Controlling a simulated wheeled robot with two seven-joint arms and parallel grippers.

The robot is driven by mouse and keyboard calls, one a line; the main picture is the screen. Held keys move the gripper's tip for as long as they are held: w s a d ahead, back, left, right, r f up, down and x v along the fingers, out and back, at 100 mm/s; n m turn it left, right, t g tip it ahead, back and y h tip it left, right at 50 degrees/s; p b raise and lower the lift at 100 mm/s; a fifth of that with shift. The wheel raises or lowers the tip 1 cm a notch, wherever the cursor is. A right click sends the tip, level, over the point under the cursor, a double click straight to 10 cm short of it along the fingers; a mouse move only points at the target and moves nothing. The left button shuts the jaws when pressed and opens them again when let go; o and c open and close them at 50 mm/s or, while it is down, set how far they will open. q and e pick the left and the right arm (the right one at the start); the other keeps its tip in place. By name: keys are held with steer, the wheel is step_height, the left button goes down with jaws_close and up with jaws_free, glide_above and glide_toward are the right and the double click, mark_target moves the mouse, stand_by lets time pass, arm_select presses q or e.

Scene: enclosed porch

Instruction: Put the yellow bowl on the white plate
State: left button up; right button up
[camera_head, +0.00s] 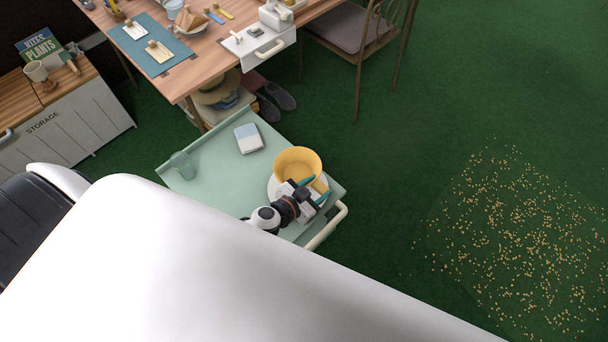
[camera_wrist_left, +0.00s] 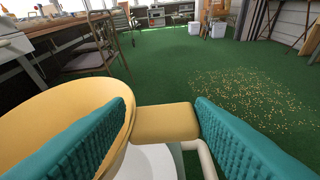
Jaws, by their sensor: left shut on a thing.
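The yellow bowl (camera_head: 297,159) is over the green tray top of a low cart, upright or nearly so. It fills the left of the left wrist view (camera_wrist_left: 72,112), with a flat yellow handle sticking out to the right. My left gripper (camera_head: 314,190) is shut on this handle, with a teal finger on each side (camera_wrist_left: 168,124). The white plate (camera_head: 273,188) is under the bowl, mostly hidden by the bowl and gripper. A part of it shows below the bowl in the wrist view (camera_wrist_left: 150,163). I cannot tell whether bowl and plate touch. My right gripper is not in view.
On the green cart (camera_head: 212,178) stand a translucent green cup (camera_head: 181,165) and a white-and-blue box (camera_head: 249,138). A wooden table (camera_head: 187,73) and a chair (camera_head: 352,30) are behind it. Scattered bits (camera_head: 525,240) lie on the green floor at right.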

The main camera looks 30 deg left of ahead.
arm_select(q)
step_height(320, 180, down, 10)
steer(key=b, duration=0.7)
steer(key=shift+r+b, duration=0.25)
steer(key=shift+b, duration=0.15)
steer(key=shift+r, duration=0.1)
steer(key=o, duration=1.4)
steer(key=p+v, duration=0.1)
steer(key=v, duration=1.1)
steer(key=shift+d+r, duration=0.1)
